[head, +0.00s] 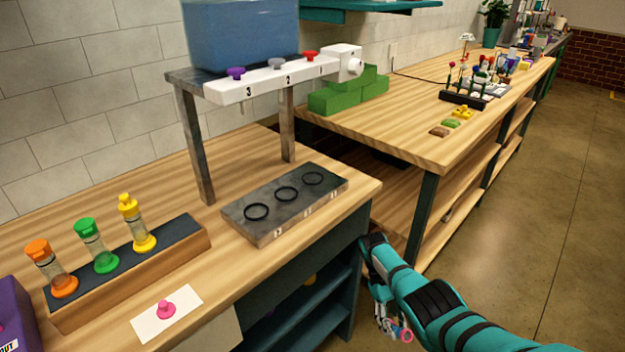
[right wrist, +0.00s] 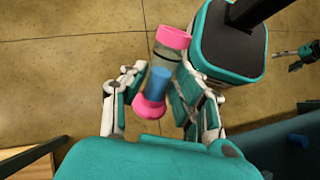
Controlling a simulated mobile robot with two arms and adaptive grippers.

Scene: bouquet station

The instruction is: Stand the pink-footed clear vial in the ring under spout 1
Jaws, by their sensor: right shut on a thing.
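My right gripper (head: 387,312) is low at the lower right of the head view, in front of the table and below its top. In the right wrist view it is shut on the pink-footed clear vial (right wrist: 164,58), between its two fingers. The vial has pink ends and a blue part inside near the flared one, and looks tilted in that view. The ring under spout 1 (head: 313,178) is the rightmost on the grey plate (head: 262,228) and is empty. Spout 1 has a red knob (head: 311,56). A teal part (right wrist: 302,54), perhaps my left gripper, shows at the right edge of the wrist view.
The dispenser's metal legs (head: 195,145) rise behind the plate. A wooden rack (head: 185,250) holds orange, green and yellow vials. A pink stopper (head: 166,309) sits on a white card (head: 190,300). Green blocks (head: 345,97) stand right of the dispenser. Floor (head: 510,220) lies open at right.

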